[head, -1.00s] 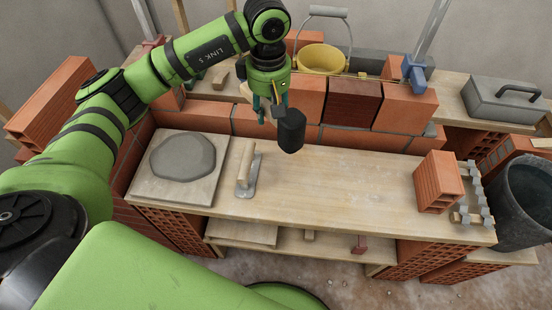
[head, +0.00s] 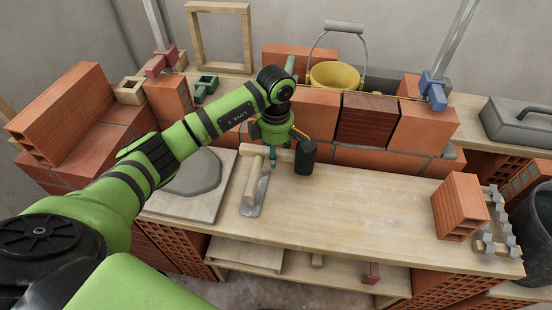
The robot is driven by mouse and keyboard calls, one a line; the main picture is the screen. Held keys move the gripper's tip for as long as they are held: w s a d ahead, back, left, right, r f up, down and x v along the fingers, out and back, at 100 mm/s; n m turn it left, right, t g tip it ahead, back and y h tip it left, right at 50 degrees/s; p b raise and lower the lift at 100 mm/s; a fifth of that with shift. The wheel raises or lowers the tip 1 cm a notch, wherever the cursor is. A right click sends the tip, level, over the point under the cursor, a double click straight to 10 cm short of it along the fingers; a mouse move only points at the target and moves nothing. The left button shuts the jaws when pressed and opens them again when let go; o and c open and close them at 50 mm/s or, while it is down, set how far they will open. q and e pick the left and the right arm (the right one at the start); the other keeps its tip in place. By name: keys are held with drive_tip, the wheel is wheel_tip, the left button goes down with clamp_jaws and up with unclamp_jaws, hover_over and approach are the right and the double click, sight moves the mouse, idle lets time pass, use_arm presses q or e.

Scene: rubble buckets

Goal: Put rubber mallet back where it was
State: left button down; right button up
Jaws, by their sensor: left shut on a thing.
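The rubber mallet (head: 305,157) has a black head and a thin, light handle that is mostly hidden by my gripper. My left gripper (head: 273,152) is shut on the mallet near the back of the wooden bench top (head: 345,207), in front of the row of bricks. The black head hangs to the right of the fingers, close to the bench surface. I cannot tell whether it touches the bench. My right gripper is not in view.
A trowel (head: 257,190) with a wooden handle lies just in front of my left gripper. A grey round slab (head: 195,175) lies to the left. A hollow brick (head: 461,206) stands at the right. The bench between is clear.

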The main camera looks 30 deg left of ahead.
use_arm(q)
wheel_tip(320, 180, down, 2)
drive_tip(key=shift+w+f, duration=0.1)
drive_tip(key=shift+f, duration=0.1)
drive_tip(key=shift+f, duration=0.15)
drive_tip(key=c, duration=0.8)
unclamp_jaws()
